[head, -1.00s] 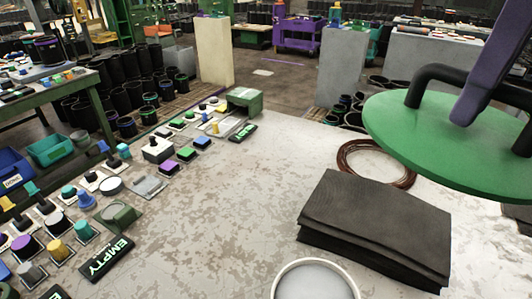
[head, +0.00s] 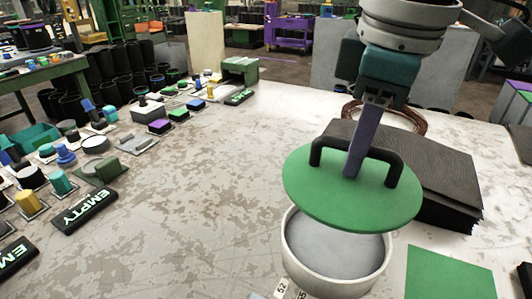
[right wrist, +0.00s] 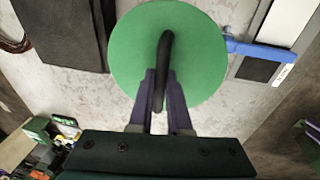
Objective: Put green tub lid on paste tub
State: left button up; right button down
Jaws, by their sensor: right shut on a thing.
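The green tub lid (head: 310,200) is a flat round disc with a black arched handle (head: 392,165). My right gripper (head: 358,160) is shut on that handle and holds the lid slightly tilted. The paste tub (head: 318,280) is a round, pale open tub of grey paste on the table. The lid appears above the tub's far part, and the near part of the paste shows. In the right wrist view, the lid (right wrist: 205,55) shows with the gripper (right wrist: 160,85) at its handle; the tub is not visible there. My left gripper is not in view.
A stack of dark rubber sheets (head: 440,165) lies behind and right of the tub, with a brown coil (head: 405,118) beyond. A green square (head: 450,275) lies to the right. Knobs and an EMPTY sign (head: 85,210) line the left. The table's middle is clear.

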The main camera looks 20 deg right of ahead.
notch_tip(320, 180, down, 9)
jog(key=shift+f+b, duration=0.1)
jog(key=shift+b, duration=0.8)
jog(key=shift+f, duration=0.15)
jog(key=shift+f, duration=0.1)
jog(key=c, duration=0.9)
grip_release()
jog(key=shift+o, duration=0.2)
